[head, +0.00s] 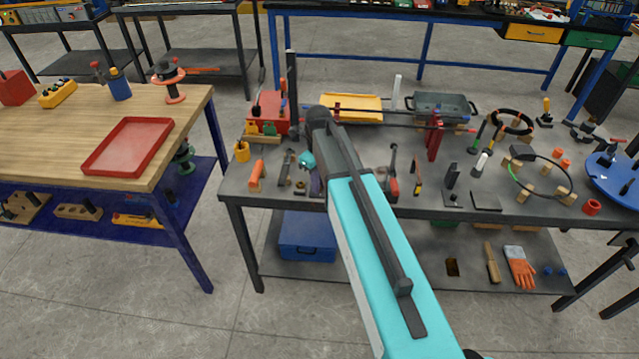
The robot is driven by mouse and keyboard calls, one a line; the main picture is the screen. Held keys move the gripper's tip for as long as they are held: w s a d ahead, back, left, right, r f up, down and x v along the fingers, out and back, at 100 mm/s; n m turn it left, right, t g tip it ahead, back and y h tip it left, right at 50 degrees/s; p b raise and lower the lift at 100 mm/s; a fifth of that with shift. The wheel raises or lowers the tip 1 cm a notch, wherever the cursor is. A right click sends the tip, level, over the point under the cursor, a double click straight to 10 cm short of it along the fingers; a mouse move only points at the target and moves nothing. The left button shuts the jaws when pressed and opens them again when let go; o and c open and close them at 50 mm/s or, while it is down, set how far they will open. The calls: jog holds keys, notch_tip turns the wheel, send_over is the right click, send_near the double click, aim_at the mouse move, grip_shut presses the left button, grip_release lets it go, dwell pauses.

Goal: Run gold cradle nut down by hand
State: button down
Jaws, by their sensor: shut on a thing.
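My teal and black arm reaches over the grey workbench (470,207), and its wrist hangs down near the front edge, left of the middle. My gripper (316,184) shows only as a small dark, purplish part beside the arm. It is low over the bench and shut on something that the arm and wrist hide. A small gold-coloured piece (300,187) lies just left of the gripper, too small to tell if it is the cradle nut. The nut's thread cannot be made out.
An orange-handled tool (257,174) and a dark upright fixture (286,165) stand left of the gripper. A red clamp-like tool (392,180) is to its right. Behind are a red toolbox (268,112), yellow tray (352,104) and long bars. A wooden table (60,140) stands left, across a gap.

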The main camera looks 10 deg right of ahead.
jog(key=shift+s+d+m, duration=0.1)
jog(key=shift+s+m, duration=0.1)
jog(key=shift+m, duration=0.9)
jog(key=shift+f, duration=0.1)
jog(key=c, duration=1.7)
grip_release()
jog(key=shift+w, duration=0.1)
jog(key=shift+r, duration=0.25)
jog(key=shift+r, duration=0.5)
jog(key=shift+r+b, duration=1.45)
jog(key=shift+r, duration=4.8)
